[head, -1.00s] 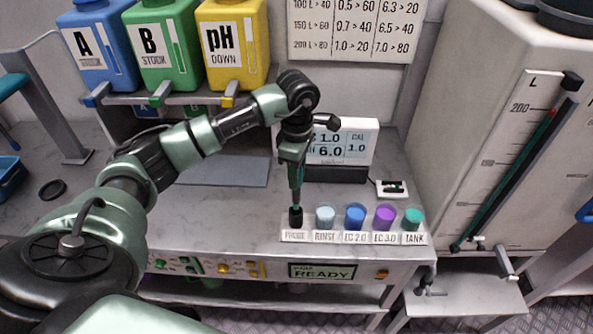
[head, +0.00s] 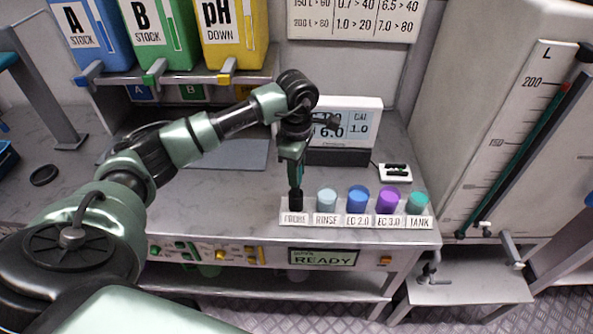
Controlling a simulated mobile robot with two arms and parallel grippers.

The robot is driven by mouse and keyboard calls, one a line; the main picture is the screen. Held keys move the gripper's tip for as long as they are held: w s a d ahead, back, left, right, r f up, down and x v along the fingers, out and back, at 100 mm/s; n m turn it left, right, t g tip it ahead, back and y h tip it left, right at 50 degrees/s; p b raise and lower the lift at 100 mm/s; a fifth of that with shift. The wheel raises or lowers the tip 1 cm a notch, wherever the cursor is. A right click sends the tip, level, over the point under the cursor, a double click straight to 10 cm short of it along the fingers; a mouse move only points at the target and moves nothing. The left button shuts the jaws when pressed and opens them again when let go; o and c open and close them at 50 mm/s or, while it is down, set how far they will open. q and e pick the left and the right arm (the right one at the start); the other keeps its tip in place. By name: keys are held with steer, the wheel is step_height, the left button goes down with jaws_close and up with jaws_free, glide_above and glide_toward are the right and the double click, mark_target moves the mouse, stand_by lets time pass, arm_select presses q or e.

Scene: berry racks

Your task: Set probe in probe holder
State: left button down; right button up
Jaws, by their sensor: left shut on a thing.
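My left gripper (head: 295,178) points down over the left end of the cup row and is shut on the dark probe (head: 296,199). The probe is upright at the place labelled PROBE (head: 294,219), the leftmost in a white labelled rack. The probe holder itself is mostly hidden behind the probe and gripper, so I cannot tell how deep the probe sits. My right gripper is not in view.
Right of the probe stand the RINSE cup (head: 326,200), blue EC 2.0 cup (head: 357,199), purple EC 3.0 cup (head: 388,200) and green TANK cup (head: 417,203). A meter display (head: 350,128) stands behind. A grey mat (head: 225,155) lies on the bench left of it.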

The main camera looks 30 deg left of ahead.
arm_select(q)
steer(key=shift+f+b, duration=0.3)
steer(key=shift+b, duration=0.05)
stand_by(0.5)
steer(key=c, duration=1)
jaws_free()
step_height(320, 180, up, 7)
steer(key=shift+f+b, duration=0.15)
steer(key=shift+b, duration=1)
steer(key=shift+r, duration=0.6)
steer(key=shift+d+f, duration=0.1)
steer(key=shift+d, duration=0.05)
